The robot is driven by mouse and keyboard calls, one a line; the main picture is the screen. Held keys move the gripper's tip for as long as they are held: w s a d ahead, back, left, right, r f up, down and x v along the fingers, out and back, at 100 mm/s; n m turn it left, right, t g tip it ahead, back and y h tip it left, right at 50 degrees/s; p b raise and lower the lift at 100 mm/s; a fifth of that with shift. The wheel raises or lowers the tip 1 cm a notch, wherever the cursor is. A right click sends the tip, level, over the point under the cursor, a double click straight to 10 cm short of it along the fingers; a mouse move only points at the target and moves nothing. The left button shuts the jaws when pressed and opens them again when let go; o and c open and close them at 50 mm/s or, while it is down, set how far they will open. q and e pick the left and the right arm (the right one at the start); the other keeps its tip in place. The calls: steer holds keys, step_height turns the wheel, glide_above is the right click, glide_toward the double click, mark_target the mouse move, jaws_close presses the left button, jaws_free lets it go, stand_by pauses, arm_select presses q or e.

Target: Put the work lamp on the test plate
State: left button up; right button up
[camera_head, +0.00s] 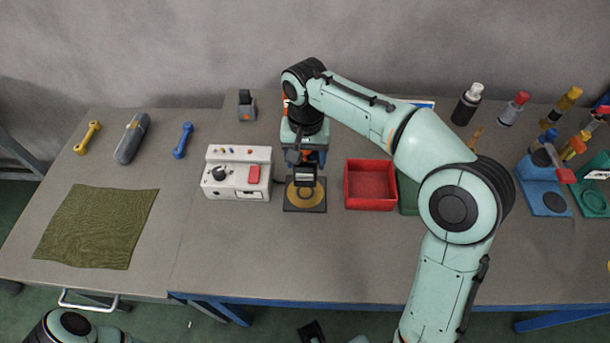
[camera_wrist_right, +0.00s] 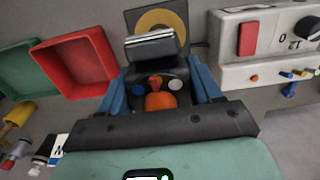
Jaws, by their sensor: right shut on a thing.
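The work lamp, a dark body with a flat silver-grey head (camera_head: 305,174), is in my right gripper (camera_head: 304,158). In the right wrist view the lamp (camera_wrist_right: 152,45) stands between the blue fingers, with an orange knob near the palm. The right gripper is shut on it. The test plate (camera_head: 290,206) is a dark square with a yellow ring. The lamp is over the plate's far part and hides some of it. Whether they touch I cannot tell. The plate (camera_wrist_right: 133,15) also shows just past the lamp in the right wrist view. My left gripper is not clearly seen.
A white control box (camera_head: 210,184) stands close left of the plate, and a red bin (camera_head: 371,204) stands to its right. A green bin (camera_head: 408,207) lies partly behind my right arm. Bottles and coloured stands fill the right side. The bench front is clear.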

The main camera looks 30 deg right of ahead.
steer(key=shift+f+b, duration=0.35)
steer(key=shift+f, duration=2.4)
steer(key=shift+f, duration=0.15)
steer(key=o, duration=1.3)
step_height(320, 180, up, 12)
steer(key=shift+r+p, duration=0.15)
steer(key=shift+p, duration=1.1)
